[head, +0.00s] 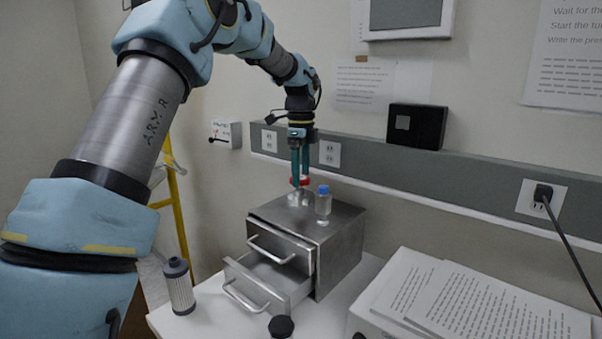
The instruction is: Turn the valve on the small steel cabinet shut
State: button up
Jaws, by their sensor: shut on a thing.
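The small steel cabinet (338,243) stands on the white table, with its two drawers pulled out to different lengths. On its top is a valve with a metal body (300,199) and a red handle (305,181). My gripper (299,180) points straight down from above, its teal fingers closed on the red handle. The fingers hide part of the handle, so I cannot tell its exact angle.
A clear blue-capped bottle (323,205) stands on the cabinet just right of the valve. A grey-and-white filter cylinder (179,286) and a black knob (281,326) are in front. Paper stacks (480,300) lie at right. A grey wall rail (375,158) runs behind.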

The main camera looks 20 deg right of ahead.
jog(key=m, duration=0.5)
jog(key=shift+m, duration=0.3)
jog(key=shift+a, duration=0.1)
dwell(0.3)
jog(key=o, duration=1.4)
notch_tip(320, 180, up, 11)
jog(key=b, duration=0.2)
jog(key=shift+f+b, duration=0.1)
jog(key=shift+b, duration=0.2)
